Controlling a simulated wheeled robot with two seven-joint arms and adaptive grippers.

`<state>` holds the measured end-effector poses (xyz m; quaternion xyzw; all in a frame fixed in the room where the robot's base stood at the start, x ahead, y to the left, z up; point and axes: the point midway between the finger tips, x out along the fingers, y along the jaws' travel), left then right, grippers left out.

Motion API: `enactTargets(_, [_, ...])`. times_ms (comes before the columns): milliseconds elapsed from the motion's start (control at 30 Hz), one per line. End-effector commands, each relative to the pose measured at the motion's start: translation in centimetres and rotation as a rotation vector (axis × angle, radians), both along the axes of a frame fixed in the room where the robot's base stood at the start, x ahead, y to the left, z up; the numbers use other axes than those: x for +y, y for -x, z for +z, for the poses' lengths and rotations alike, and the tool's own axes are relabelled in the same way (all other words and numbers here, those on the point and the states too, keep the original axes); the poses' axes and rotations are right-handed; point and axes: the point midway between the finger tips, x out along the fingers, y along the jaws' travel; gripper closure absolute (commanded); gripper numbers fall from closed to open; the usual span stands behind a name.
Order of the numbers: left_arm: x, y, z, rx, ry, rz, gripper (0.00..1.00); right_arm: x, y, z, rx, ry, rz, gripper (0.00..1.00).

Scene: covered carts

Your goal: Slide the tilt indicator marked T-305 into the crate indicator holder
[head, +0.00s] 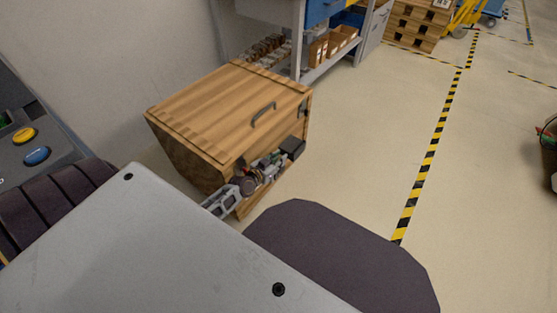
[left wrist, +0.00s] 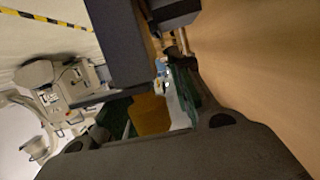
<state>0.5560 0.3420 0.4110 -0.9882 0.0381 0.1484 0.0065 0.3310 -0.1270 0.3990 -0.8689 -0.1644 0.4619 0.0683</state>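A wooden crate (head: 215,105) with a dark handle on its lid stands on the floor in the head view. My left gripper (head: 278,160) is at its lower front side, small and partly mixed with dark parts there. A dark block (head: 292,147) shows at the crate's front right corner; I cannot tell whether it is held. In the left wrist view, dark gripper parts and blocks (left wrist: 115,45) surround a yellow-orange patch, close beside a wood surface (left wrist: 250,60). No T-305 marking is readable, and neither the tilt indicator nor the holder can be clearly identified. My right gripper is not seen.
A grey shelf unit (head: 299,45) with brown bins (head: 318,52) stands behind the crate. The floor right of the crate is open, crossed by a yellow-black line (head: 437,135). A console with buttons (head: 25,135) is at left.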

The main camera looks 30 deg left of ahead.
Motion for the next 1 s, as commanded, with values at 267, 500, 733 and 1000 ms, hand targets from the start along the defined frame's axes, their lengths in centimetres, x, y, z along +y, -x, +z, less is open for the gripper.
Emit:
enactTargets(267, [-0.3, 0.1, -0.3, 0.006, 0.003, -0.003, 0.70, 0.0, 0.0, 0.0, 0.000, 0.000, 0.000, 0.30])
enactTargets(500, [-0.3, 0.4, -0.3, 0.008, 0.002, -0.003, 0.70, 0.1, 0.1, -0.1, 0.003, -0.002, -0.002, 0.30])
enactTargets(733, [-0.1, 1.2, -0.2, 0.009, 0.001, -0.004, 0.70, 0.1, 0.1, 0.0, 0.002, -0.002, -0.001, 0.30])
enactTargets(1000, [0.0, 2.9, 0.4, 0.008, 0.001, -0.003, 0.70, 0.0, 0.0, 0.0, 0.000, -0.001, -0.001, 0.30])
